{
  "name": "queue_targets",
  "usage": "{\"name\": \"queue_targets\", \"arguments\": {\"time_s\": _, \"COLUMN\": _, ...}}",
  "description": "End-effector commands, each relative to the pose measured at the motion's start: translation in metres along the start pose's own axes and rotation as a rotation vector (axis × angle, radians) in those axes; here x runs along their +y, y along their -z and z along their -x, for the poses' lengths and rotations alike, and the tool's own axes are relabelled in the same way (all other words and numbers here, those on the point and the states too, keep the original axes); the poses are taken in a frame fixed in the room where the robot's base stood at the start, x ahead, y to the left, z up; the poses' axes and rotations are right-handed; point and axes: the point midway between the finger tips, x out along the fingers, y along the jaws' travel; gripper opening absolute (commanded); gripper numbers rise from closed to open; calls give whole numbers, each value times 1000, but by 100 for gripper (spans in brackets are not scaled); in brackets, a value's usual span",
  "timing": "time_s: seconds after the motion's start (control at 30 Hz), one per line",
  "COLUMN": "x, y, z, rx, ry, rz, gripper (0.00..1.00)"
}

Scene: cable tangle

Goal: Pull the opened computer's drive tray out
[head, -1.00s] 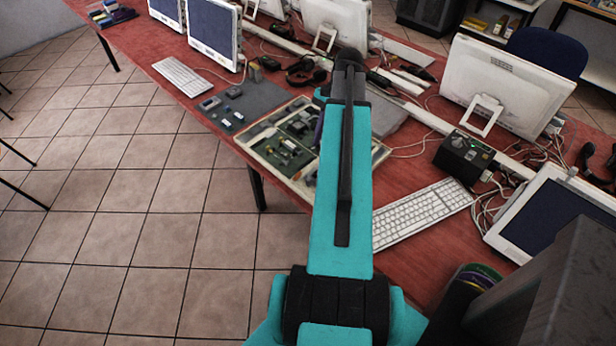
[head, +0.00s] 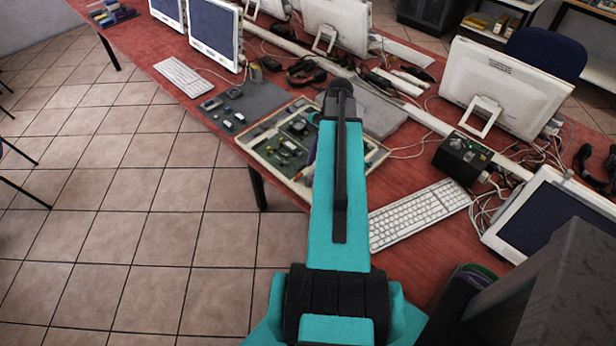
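The opened computer (head: 259,153) lies flat on the red table, a shallow pale case with green boards and dark parts inside. My teal arm reaches over it from the front and covers its middle and right part. My gripper is hidden behind the arm, so its fingers and any hold on the computer do not show. I cannot pick out the drive tray for certain; small dark and metallic parts show in the case beside the arm.
A grey mat (head: 262,98) with small parts lies left of the case. A white keyboard (head: 418,214) and a black box with a knob (head: 463,156) are to the right. Loose cables and monitors (head: 505,85) crowd the back. Tiled floor (head: 110,220) is open at left.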

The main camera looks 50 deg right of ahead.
Motion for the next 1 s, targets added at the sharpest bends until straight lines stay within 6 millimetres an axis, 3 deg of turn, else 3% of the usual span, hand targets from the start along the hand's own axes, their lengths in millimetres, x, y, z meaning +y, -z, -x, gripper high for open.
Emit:
{"name": "queue_targets", "arguments": {"time_s": 0.6, "x": 0, "y": 0, "z": -52, "rx": 0, "ry": 0, "rz": 0, "gripper": 20}}
{"name": "queue_targets", "arguments": {"time_s": 1.0, "x": 0, "y": 0, "z": -63, "rx": 1, "ry": 2, "rz": -1, "gripper": 20}}
